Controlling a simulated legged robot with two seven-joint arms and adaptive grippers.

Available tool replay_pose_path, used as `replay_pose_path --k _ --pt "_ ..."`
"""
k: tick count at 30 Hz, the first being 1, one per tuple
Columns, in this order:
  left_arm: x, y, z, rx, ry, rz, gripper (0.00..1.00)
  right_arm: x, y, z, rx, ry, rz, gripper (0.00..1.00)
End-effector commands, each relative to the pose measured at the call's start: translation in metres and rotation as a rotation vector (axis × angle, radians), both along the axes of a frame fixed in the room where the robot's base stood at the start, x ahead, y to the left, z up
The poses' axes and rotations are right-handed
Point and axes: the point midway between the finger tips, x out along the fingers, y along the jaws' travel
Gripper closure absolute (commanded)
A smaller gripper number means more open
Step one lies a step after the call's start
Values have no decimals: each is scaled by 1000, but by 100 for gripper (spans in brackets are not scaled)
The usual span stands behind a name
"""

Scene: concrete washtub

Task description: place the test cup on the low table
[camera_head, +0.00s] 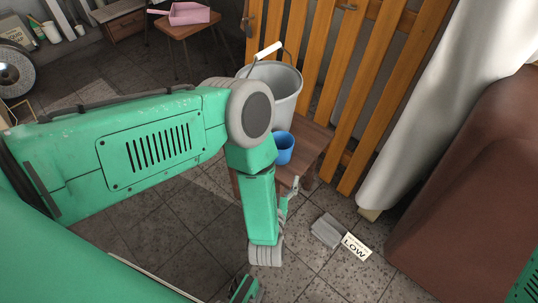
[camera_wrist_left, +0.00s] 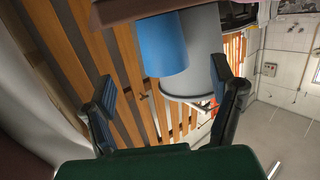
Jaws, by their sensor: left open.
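The blue cup (camera_head: 283,148), which I take for the test cup, stands on a low brown wooden table (camera_head: 312,143) in the head view, beside a grey bucket. In the left wrist view the picture is upside down; the cup (camera_wrist_left: 166,45) shows between the fingers, beyond their tips, with the table's edge (camera_wrist_left: 135,10) at the top. My left gripper (camera_wrist_left: 163,76) is open and empty. In the head view it is mostly hidden behind my forearm, and only a finger (camera_head: 292,188) shows, on the near side of the table. My right gripper cannot be made out.
The grey bucket (camera_head: 284,82) with a raised handle stands close behind the cup. An orange slatted fence (camera_head: 345,85) rises behind. A grey block (camera_head: 327,231) and a "LOW" card (camera_head: 356,246) lie on the tiled floor. A brown rounded form (camera_head: 465,190) fills the right.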

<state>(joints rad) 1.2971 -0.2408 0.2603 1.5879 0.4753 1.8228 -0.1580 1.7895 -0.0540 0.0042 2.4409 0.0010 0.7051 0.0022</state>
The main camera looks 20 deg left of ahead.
Motion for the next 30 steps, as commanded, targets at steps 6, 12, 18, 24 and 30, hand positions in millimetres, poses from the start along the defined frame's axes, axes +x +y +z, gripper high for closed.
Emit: replay_pose_path --k 6,12,18,24,30 --pt "-2 -1 0 2 3 -1 21 0 0 0 1 0 1 60" --pt "-12 18 -13 -25 229 -118 21 0 0 0 0 0 1 60" --pt "-105 74 -20 -81 807 -254 21 0 0 0 0 0 1 60" --pt "-218 114 13 -137 1248 -261 21 0 0 0 0 0 1 60" --pt "-252 122 28 -154 1366 -254 21 0 0 0 1 0 1 60"
